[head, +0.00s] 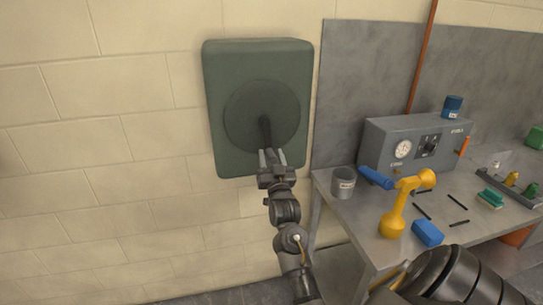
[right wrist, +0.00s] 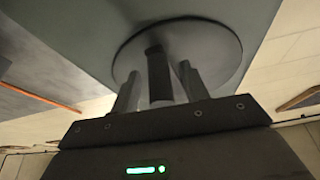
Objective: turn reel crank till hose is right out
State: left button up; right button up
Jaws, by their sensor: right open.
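The hose reel is a dark green box (head: 218,100) on the wall, with a round dark disc (head: 287,107) on its front. The disc also shows in the right wrist view (right wrist: 215,45). A dark crank handle (head: 265,129) sticks out from the disc. In the right wrist view the handle (right wrist: 157,72) stands between my two fingers. My right gripper (head: 271,158) is open at the handle, with a finger on either side; I cannot tell whether they touch it. No hose shows. My left gripper is not in view.
A grey workbench (head: 350,221) stands to the right, with a grey cup (head: 343,183), a grey control box (head: 404,150), a yellow tool (head: 395,218) and a blue block (head: 428,232). The wall left of the reel is bare.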

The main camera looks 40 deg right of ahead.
grip_shut()
dwell(0.3)
jog(key=shift+d, duration=0.1)
